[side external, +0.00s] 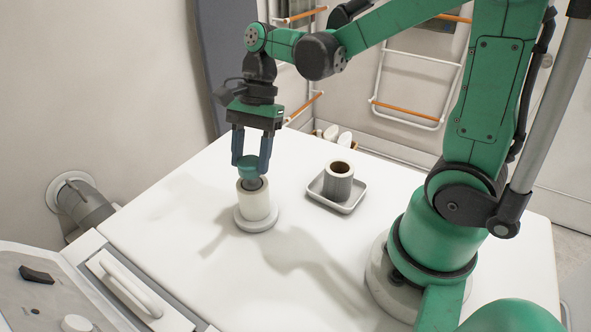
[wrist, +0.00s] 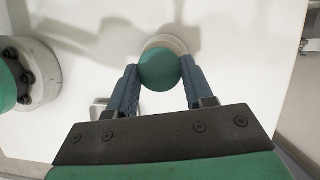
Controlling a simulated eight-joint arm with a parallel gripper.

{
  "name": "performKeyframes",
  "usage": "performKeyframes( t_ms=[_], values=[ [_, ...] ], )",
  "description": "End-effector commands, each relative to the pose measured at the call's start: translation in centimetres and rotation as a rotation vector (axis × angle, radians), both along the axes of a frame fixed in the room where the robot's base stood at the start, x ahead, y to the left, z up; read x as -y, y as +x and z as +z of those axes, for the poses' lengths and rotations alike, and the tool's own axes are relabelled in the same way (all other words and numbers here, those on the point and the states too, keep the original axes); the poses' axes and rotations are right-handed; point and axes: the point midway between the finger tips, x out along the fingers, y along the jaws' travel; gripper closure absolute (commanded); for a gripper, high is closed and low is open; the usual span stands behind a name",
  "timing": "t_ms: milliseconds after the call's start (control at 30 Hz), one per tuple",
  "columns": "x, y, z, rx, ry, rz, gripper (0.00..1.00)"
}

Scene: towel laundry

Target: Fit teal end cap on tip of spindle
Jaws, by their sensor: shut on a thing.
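The teal end cap (side external: 247,161) is between the fingers of my gripper (side external: 251,162), which is shut on it. In the wrist view the cap (wrist: 159,70) is a round teal shape between the fingertips (wrist: 160,76). Directly below stands a white roll (side external: 254,203) on a round pale base (side external: 257,223). A short dark grey piece (side external: 253,183) shows at the roll's top, under the cap; it looks like the spindle tip. I cannot tell whether the cap touches it. In the wrist view the cap hides the tip, and the pale round base (wrist: 164,41) shows behind.
A grey roll with a brown core (side external: 338,183) stands in a small pale tray (side external: 343,209) to the right. A panel with a white handle (side external: 131,291) is at the front left. A grey wall fitting (side external: 82,206) is at the left. The white table's front middle is clear.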

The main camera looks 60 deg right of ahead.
Motion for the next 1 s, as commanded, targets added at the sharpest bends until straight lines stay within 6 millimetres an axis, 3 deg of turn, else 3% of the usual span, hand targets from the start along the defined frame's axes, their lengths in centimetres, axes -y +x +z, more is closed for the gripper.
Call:
performKeyframes(
  t_ms=[1000],
  values=[
    [0.0,0.0,-1.1,0.0,0.0,0.0,1.0]
  ],
)
